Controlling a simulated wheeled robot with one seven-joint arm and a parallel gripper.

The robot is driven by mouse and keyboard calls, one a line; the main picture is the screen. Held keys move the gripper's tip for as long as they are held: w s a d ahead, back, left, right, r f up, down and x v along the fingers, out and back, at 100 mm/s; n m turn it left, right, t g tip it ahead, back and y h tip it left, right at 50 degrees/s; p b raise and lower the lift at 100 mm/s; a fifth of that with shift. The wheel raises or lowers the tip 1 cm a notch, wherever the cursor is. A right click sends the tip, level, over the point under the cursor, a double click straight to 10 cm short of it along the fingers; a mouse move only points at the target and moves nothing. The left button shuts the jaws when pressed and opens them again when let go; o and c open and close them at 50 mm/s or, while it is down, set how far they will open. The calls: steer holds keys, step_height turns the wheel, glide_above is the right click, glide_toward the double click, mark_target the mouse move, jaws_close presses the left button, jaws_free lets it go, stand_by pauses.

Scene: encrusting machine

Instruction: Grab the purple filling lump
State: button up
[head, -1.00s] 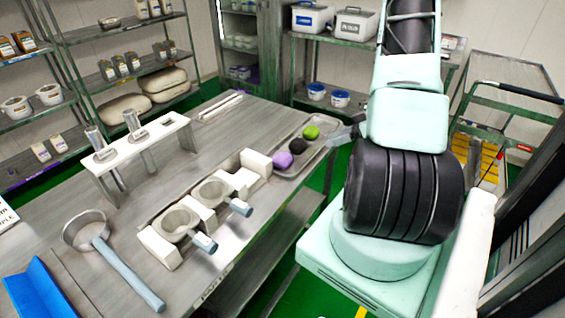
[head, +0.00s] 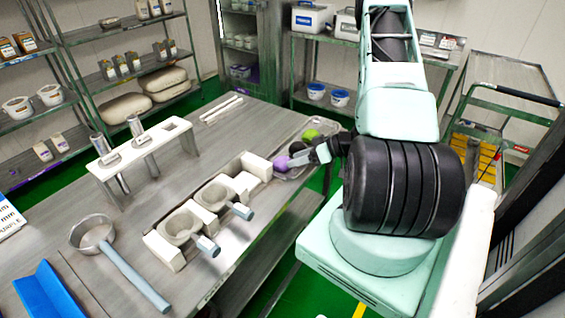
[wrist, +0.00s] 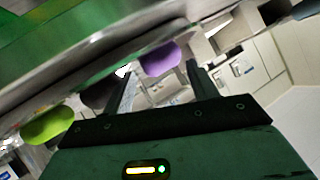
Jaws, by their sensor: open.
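The purple filling lump (head: 281,163) lies on the metal tray (head: 301,172) at the right end of the table. A green lump (head: 310,135) lies on the same tray, farther back; a dark lump lies between them, mostly hidden by my gripper in the head view. My gripper (head: 300,159) is open, low at the tray, with its fingertips close to the purple lump. In the wrist view the purple lump (wrist: 160,59) shows just beyond and between the two spread fingers (wrist: 160,78). I cannot tell whether they touch it. The green lump (wrist: 48,125) is to the left there.
White block holders with two grey cups (head: 180,226) stand on the table left of the tray. A white stand (head: 140,148) with metal cylinders is farther left. A ladle (head: 95,235) and a blue trough (head: 48,292) lie in front.

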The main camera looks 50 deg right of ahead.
mark_target(287, 160)
steer(key=shift+p+x, duration=0.55)
steer(key=shift+x, duration=1.45)
steer(key=shift+a, duration=0.1)
steer(key=c, duration=0.7)
steer(key=shift+o, duration=0.2)
